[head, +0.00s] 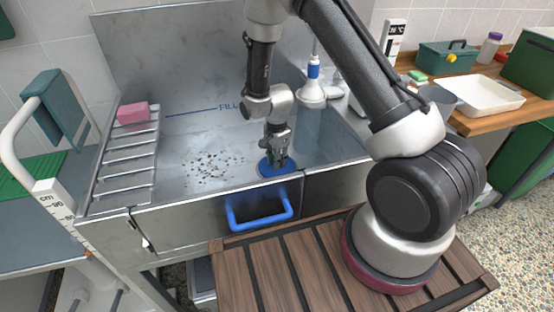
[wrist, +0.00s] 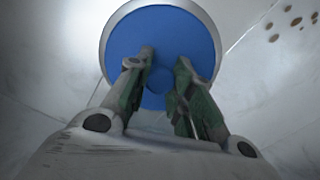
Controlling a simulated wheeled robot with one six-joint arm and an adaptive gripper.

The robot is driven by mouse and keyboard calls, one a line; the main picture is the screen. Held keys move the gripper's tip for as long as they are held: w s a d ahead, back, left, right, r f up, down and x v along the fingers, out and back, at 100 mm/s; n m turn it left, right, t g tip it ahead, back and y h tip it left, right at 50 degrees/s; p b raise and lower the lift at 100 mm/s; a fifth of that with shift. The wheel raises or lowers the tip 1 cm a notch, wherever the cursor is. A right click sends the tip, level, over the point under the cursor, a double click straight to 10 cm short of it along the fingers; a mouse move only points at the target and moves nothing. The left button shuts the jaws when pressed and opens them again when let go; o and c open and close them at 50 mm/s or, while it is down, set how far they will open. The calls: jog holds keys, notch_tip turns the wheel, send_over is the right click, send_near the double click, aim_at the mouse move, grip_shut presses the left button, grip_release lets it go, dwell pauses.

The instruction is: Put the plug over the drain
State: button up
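The plug, a blue disc (head: 265,170) with a pale grey rim, is low in the metal tub near its front wall, right under my gripper (head: 278,160). In the wrist view the plug's blue face (wrist: 205,45) fills the upper middle. The two fingers of my gripper (wrist: 165,62) reach in front of it, with a gap between their tips. A small bluish part shows between the fingers; I cannot tell whether they press on it. Whether the plug touches the tub floor is unclear. I cannot make out a drain; it may be hidden under the plug.
Dark brown specks (head: 212,170) lie on the tub floor left of the plug. A rack (head: 125,170) with a pink sponge (head: 133,113) is at the tub's left. A blue handle (head: 258,222) sticks out in front. A blue-and-white bottle (head: 312,85) stands behind.

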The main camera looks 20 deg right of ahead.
jog(key=o, duration=0.5)
notch_tip(320, 180, up, 12)
dwell(0.4)
